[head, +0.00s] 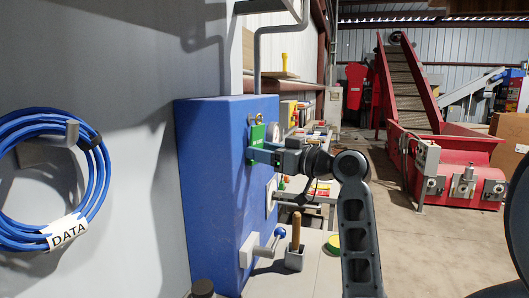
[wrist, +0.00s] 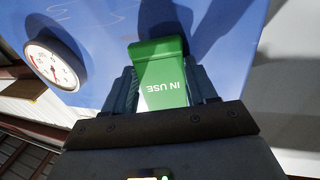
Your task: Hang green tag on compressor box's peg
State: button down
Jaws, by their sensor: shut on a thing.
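The green tag (head: 256,136) is between the jaws of my gripper (head: 261,153), close against the face of the blue compressor box (head: 211,190). In the wrist view the tag (wrist: 163,72) reads "IN USE" upside down between the two fingers of my gripper (wrist: 164,92). A small brass-coloured ring or hook (head: 256,118) shows at the tag's top edge in the head view. I cannot tell whether it is the peg or part of the tag, nor whether the tag hangs on it. The wrist view shows no peg.
A round gauge (wrist: 52,64) is on the box face, left of the tag in the wrist view. A blue-knobbed lever (head: 276,237) sticks out lower down. A wooden-handled tool stands in a grey holder (head: 295,258). A blue cable coil (head: 50,180) hangs at left.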

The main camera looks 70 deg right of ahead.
jog(key=shift+c, duration=1.2)
grip_release()
jog(key=b+v, duration=0.1)
jog(key=v, duration=0.7)
jog(key=shift+s+d, duration=0.1)
jog(key=shift+d, duration=0.05)
